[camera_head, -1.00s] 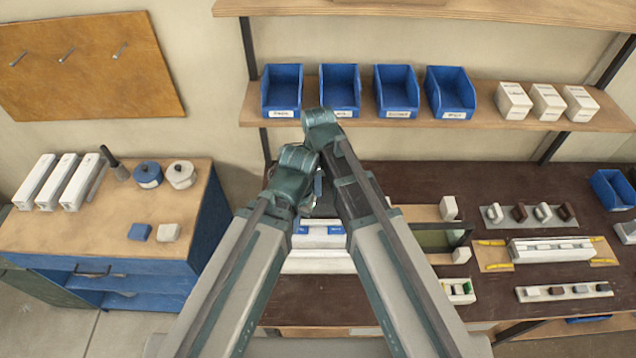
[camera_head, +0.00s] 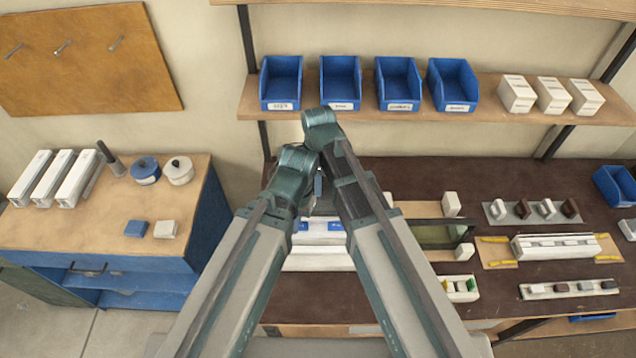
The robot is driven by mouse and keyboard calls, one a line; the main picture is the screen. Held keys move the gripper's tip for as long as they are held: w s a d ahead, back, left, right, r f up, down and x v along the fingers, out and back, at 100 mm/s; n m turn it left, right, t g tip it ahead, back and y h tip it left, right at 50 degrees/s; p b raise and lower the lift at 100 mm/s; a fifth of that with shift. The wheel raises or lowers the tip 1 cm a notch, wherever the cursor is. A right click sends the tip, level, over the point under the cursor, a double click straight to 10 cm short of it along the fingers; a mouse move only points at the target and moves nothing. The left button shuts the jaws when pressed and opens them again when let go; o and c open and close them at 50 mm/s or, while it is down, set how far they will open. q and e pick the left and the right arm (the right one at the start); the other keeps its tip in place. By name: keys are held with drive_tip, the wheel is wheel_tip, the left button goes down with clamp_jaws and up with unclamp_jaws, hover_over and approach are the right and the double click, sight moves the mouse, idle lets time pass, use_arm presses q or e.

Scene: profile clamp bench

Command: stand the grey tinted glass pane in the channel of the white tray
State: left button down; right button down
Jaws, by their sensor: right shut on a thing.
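Both my arms meet left of centre, and their folded links hide most of the grippers. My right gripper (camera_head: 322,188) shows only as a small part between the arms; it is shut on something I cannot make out. My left gripper (camera_head: 306,208) is the lower one and mostly covered; its jaws cannot be read. A white tray (camera_head: 318,262) with blue pieces lies behind and below them, partly hidden by both arms. A dark-edged, greenish-grey see-through panel (camera_head: 436,237) is at a tan board right of my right arm. I cannot tell whether it is the grey pane.
White blocks (camera_head: 451,204) stand beside the panel. Right of it are a long white profile (camera_head: 555,247) with yellow clamps, a grey strip with handles (camera_head: 533,211) and a strip of small blocks (camera_head: 569,289). Blue bins (camera_head: 398,83) line the shelf. Dark bench lies bare between.

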sight(318, 199)
drive_tip(key=shift+f+b, duration=3.65)
drive_tip(key=shift+f, duration=0.05)
drive_tip(key=c, duration=0.6)
unclamp_jaws()
drive_tip(key=shift+o, duration=0.2)
wheel_tip(318, 199, up, 8)
drive_tip(key=p, duration=0.8)
